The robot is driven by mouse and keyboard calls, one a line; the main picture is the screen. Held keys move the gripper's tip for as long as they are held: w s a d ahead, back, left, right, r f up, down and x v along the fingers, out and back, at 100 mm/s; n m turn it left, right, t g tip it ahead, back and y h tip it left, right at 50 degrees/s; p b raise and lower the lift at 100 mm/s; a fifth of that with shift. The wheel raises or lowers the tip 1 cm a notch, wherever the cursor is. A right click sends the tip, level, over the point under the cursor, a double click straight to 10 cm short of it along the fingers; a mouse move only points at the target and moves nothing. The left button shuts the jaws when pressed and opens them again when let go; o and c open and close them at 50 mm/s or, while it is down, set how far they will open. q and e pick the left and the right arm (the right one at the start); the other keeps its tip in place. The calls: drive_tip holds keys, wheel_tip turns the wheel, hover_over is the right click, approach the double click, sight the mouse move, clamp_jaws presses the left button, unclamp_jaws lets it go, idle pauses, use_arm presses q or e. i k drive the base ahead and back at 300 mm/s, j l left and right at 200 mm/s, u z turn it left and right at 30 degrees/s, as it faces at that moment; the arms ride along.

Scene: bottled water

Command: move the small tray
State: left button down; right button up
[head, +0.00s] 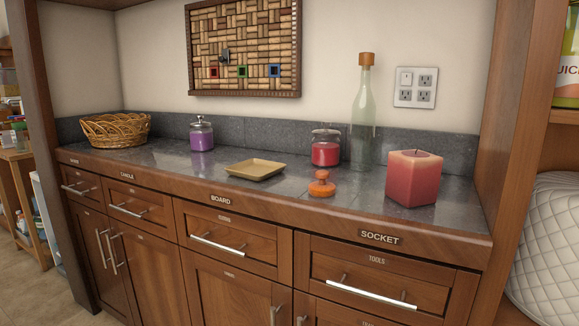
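The small tray (256,169) is a shallow tan square dish with a raised rim. It lies flat and looks empty in the middle of the grey stone counter (170,159), near the front edge, above the "BOARD" label. Neither of my grippers shows in the head view.
Left of the tray stand a wicker basket (115,131) and a purple jar (201,134). Right of it are an orange stamp-like object (322,185), a red jar (326,149), a tall glass bottle (362,120) and a red candle (413,178). Bare counter surrounds the tray. Wooden posts bound both sides.

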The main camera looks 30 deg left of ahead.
sight(256, 169)
drive_tip(key=k+j+z, duration=0.1)
drive_tip(key=j, duration=0.25)
drive_tip(key=k+j+z, duration=0.15)
drive_tip(key=j, duration=0.2)
drive_tip(key=k+j+z, duration=0.1)
drive_tip(key=j, duration=0.25)
drive_tip(key=k+j, duration=0.35)
drive_tip(key=j, duration=0.15)
drive_tip(key=k+j+z, duration=0.1)
drive_tip(key=k+j, duration=0.25)
drive_tip(key=j, duration=0.15)
